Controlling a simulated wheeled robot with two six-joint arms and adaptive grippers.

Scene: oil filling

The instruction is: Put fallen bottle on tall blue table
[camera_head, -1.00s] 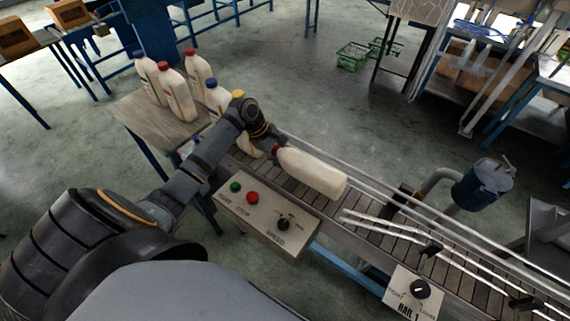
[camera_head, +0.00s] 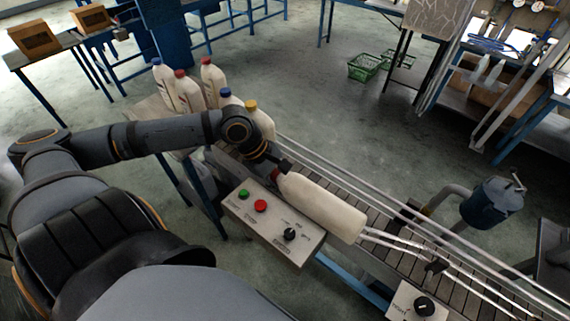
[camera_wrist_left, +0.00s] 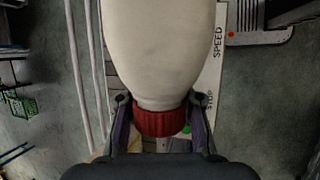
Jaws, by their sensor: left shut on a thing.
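The fallen bottle (camera_head: 325,212) is white with a red cap. It lies on its side above the conveyor, cap end toward the upper left. My left gripper (camera_head: 283,165) is shut on its cap end. In the left wrist view the red cap (camera_wrist_left: 162,122) sits between the two fingers of my left gripper (camera_wrist_left: 160,115), and the white body extends up out of the frame. A blue-legged table (camera_head: 146,108) at the left end of the conveyor holds several upright bottles. I cannot tell which table is the tall blue one. My right gripper is not in view.
A control box (camera_head: 275,228) with green and red buttons is fixed at the conveyor's near side. Metal rails (camera_head: 350,190) run along the conveyor (camera_head: 385,228). A blue motor (camera_head: 492,205) stands at right. Upright bottles (camera_head: 188,92) stand close behind my left arm. Cardboard boxes (camera_head: 36,38) sit on a far-left table.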

